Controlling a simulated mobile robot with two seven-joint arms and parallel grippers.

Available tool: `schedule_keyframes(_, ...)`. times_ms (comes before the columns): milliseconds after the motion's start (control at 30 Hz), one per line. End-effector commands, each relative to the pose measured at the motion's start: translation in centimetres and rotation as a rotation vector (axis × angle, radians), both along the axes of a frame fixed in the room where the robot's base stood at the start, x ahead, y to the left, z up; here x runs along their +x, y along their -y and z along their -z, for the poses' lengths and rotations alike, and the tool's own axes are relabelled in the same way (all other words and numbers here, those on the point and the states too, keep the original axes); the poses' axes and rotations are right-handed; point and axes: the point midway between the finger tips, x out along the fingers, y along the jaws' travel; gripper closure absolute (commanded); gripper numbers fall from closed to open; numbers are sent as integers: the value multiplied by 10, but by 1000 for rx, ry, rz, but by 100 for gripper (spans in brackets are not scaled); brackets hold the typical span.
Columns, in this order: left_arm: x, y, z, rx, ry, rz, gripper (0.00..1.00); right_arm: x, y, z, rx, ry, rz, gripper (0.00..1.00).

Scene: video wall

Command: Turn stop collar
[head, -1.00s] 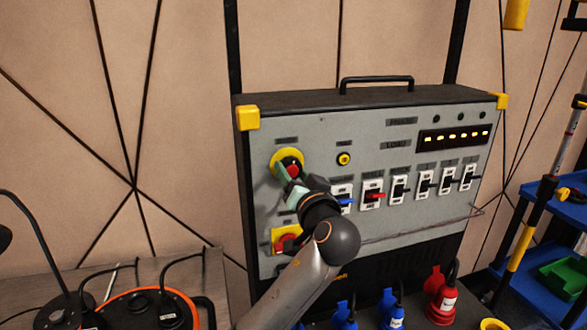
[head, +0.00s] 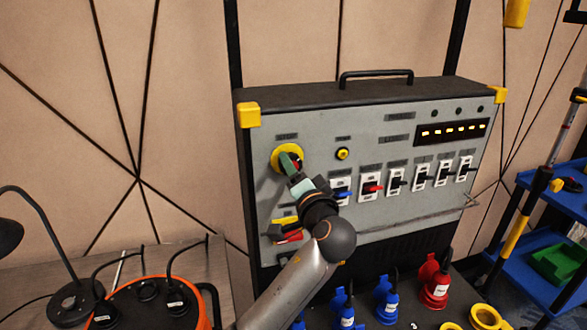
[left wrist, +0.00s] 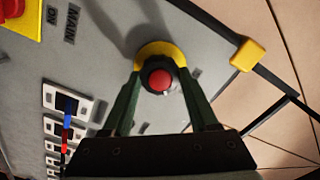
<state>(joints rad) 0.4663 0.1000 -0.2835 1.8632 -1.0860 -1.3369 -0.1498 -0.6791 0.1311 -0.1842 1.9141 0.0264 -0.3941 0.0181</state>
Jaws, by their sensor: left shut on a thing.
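The stop collar is a dark ring around a red button (left wrist: 159,81), set over a yellow ring (left wrist: 158,49) on the grey panel. In the head view the yellow ring (head: 279,153) is at the panel's upper left, and my gripper partly hides the button and dark ring. My left gripper (head: 292,163) is at the collar from the lower right. In the left wrist view its two green fingers (left wrist: 162,80) stand on either side of the dark ring, shut on it. My right gripper is not in view.
The grey panel (head: 375,130) carries a row of switches, with blue (head: 341,194) and red (head: 371,188) levers nearest my arm. A yellow-and-red switch (head: 285,222) sits below the collar, partly covered. Blue and red plugs (head: 434,287) stand below the panel.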

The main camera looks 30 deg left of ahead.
Motion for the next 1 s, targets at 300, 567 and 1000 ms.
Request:
schedule_keyframes(300,0,0,-2,4,2,0,96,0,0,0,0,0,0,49)
schedule_keyframes(567,0,0,-1,3,2,0,15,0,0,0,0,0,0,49)
schedule_keyframes(1000,1,-1,0,1,0,1,10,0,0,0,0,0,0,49)
